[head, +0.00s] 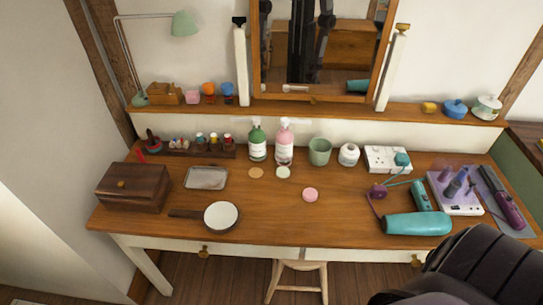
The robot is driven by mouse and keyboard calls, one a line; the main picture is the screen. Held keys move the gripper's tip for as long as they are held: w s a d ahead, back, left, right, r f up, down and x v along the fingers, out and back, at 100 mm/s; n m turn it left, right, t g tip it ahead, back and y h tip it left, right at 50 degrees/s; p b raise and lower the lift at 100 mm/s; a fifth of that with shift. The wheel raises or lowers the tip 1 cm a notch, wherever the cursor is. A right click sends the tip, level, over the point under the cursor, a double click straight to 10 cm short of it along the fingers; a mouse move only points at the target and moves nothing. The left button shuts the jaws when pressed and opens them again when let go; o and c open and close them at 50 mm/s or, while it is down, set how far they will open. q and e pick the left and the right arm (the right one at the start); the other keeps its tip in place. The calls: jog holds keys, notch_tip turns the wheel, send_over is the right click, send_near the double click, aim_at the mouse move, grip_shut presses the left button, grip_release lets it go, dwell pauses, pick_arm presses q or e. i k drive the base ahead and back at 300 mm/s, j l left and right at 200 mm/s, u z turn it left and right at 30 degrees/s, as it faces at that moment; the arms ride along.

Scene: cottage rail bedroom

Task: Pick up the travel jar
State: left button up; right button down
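A white lidded jar (349,154) stands farther back, next to a green cup (319,152). Neither of my grippers shows in the head view.
A hand mirror (220,216), metal tray (206,178) and wooden box (134,187) lie left. Green (257,142) and pink (284,142) pump bottles stand behind. A teal hairdryer (416,223) lies right. A dark padded object (480,268) fills the lower right. Table around the pink jar is clear.

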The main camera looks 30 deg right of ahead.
aim_at(283, 169)
jog(key=i+j+z, duration=0.1)
jog(key=z, duration=0.3)
jog(key=i+j+z, duration=0.15)
jog(key=z, duration=0.25)
jog(key=i+j+z, duration=0.2)
jog(key=z, duration=0.15)
jog(key=i, duration=0.05)
